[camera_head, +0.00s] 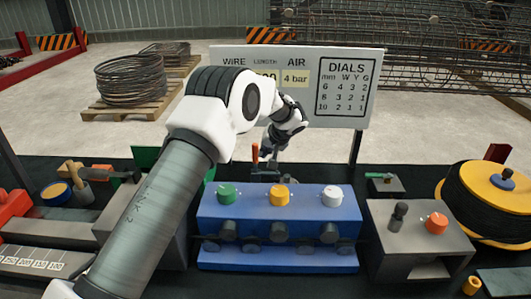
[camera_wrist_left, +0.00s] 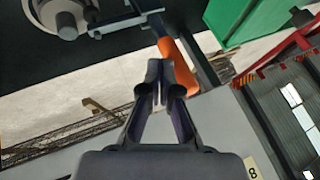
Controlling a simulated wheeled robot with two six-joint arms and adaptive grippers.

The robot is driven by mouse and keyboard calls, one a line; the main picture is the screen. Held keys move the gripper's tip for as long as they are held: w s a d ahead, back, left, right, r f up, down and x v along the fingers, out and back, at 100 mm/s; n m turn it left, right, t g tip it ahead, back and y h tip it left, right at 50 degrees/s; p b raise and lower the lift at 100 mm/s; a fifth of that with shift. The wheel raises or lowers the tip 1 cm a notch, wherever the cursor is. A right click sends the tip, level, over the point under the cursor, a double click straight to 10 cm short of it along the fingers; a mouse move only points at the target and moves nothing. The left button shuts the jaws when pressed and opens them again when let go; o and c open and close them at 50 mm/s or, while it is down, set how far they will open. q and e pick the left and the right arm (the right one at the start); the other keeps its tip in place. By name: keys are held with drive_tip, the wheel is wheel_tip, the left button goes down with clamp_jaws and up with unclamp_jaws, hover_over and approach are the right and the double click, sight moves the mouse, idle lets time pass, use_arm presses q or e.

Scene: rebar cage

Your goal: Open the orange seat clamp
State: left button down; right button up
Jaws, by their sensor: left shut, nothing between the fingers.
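The seat clamp's orange handle (camera_head: 255,153) stands upright behind the blue block, near the foot of the sign. In the left wrist view the orange handle (camera_wrist_left: 178,66) lies just beyond and to the right of my fingertips. My left gripper (camera_head: 267,153) reaches over from the left and is beside the handle in the head view. In the left wrist view my left gripper (camera_wrist_left: 160,78) is shut with nothing between its fingers. Whether a finger touches the handle I cannot tell. The clamp's base is mostly hidden behind the blue block. My right gripper is not in view.
A blue block (camera_head: 278,259) with green, yellow and white knobs stands in front of the clamp. A grey box (camera_head: 397,252) with an orange knob is to its right, beside a black spool (camera_head: 480,205). The sign (camera_head: 345,115) stands behind. A green panel (camera_wrist_left: 245,20) shows in the wrist view.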

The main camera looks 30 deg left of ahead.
use_arm(q)
drive_tip(key=shift+s+a+h+b, duration=0.2)
drive_tip(key=shift+a+h+b, duration=0.15)
drive_tip(key=shift+h, duration=0.05)
drive_tip(key=shift+s+a+r+n+t+h+b, duration=0.1)
drive_tip(key=shift+s+a+n+t+h+b, duration=0.1)
drive_tip(key=shift+s+a+t+h+b, duration=0.2)
drive_tip(key=shift+s+a+n+t+h+b, duration=0.2)
drive_tip(key=shift+a+t+h, duration=0.1)
drive_tip(key=shift+a+h, duration=0.15)
drive_tip(key=s+a+f+n+t+h+b, duration=0.2)
drive_tip(key=s+a+f+t+h+b, duration=0.2)
drive_tip(key=a+h+b, duration=0.3)
drive_tip(key=shift+s+a+f+t+b, duration=0.3)
drive_tip(key=shift+s+a+f, duration=0.05)
drive_tip(key=shift+a+f, duration=0.15)
drive_tip(key=shift+f, duration=0.1)
drive_tip(key=shift+s, duration=0.1)
drive_tip(key=v, duration=0.7)
drive_tip(key=shift+r, duration=0.3)
